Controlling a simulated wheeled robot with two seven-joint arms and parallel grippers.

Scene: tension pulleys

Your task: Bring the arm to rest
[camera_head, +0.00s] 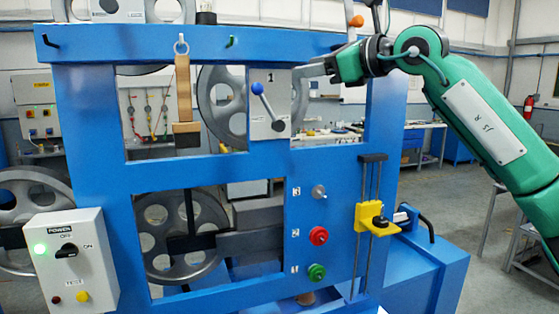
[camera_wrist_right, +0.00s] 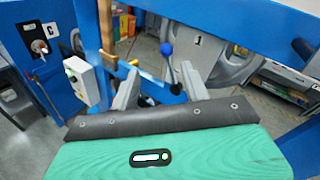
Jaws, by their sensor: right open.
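My right arm (camera_head: 487,125) is green and comes in from the right, reaching across the upper right of the blue frame (camera_head: 345,200). My right gripper (camera_head: 303,72) points left, near the lever with the blue knob (camera_head: 257,88) on the plate marked 1. In the right wrist view the gripper's two fingers (camera_wrist_right: 161,82) are spread apart with nothing held between them. The blue knob (camera_wrist_right: 166,49) shows beyond the fingers there, apart from them. My left gripper is not in view.
A power box (camera_head: 70,260) with a lit green lamp is at the lower left. A red knob (camera_head: 318,236), a green knob (camera_head: 316,272) and a yellow clamp (camera_head: 372,218) are on the frame's right side. A wooden-handled piece (camera_head: 184,95) hangs from a hook. Open floor shows at right.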

